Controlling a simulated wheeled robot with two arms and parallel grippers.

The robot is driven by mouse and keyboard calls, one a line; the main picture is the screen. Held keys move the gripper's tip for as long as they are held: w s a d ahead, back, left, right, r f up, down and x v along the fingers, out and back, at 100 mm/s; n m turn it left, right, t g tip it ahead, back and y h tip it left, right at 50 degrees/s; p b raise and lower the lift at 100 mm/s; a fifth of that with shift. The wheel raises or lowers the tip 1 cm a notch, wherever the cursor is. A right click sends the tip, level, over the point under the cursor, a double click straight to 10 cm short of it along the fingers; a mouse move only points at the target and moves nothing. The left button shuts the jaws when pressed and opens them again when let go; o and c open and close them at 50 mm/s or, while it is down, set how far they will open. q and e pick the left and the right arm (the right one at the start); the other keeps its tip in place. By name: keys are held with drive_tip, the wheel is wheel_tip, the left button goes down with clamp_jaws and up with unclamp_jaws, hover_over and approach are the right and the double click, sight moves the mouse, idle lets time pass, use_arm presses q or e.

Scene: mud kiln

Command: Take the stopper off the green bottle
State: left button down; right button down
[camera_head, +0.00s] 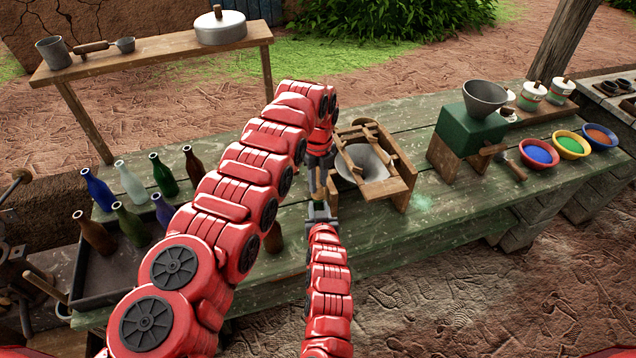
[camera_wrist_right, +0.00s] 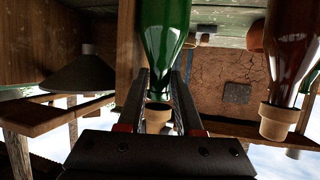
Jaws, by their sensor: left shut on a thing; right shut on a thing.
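The green bottle (camera_wrist_right: 166,25) shows upside down in the right wrist view, with a pale tan stopper (camera_wrist_right: 158,115) at its mouth. My right gripper (camera_wrist_right: 160,75) is shut on the bottle's neck, one finger on each side. In the head view my right gripper (camera_head: 319,208) comes from below, and only a sliver of green shows there. My left gripper (camera_head: 318,182) points down from above, directly over the bottle, and appears shut on the stopper. Its fingertips and the contact are mostly hidden.
A brown bottle (camera_head: 274,238) stands close left, partly behind my left arm. A dark tray (camera_head: 95,285) with several bottles is at the left. A wooden frame with a funnel (camera_head: 368,165) stands close right. A green grinder (camera_head: 468,130) and colour bowls (camera_head: 538,154) stand farther right.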

sight(318, 185)
use_arm(q)
drive_tip(key=shift+r, duration=0.1)
drive_tip(key=shift+r, duration=1.95)
use_arm(e)
drive_tip(key=c, duration=0.7)
unclamp_jaws()
drive_tip(key=shift+c, duration=0.2)
drive_tip(key=shift+o, duration=1.1)
use_arm(q)
drive_tip(key=shift+a, duration=0.15)
use_arm(e)
drive_tip(key=shift+a, duration=0.1)
use_arm(q)
drive_tip(key=shift+f, duration=0.1)
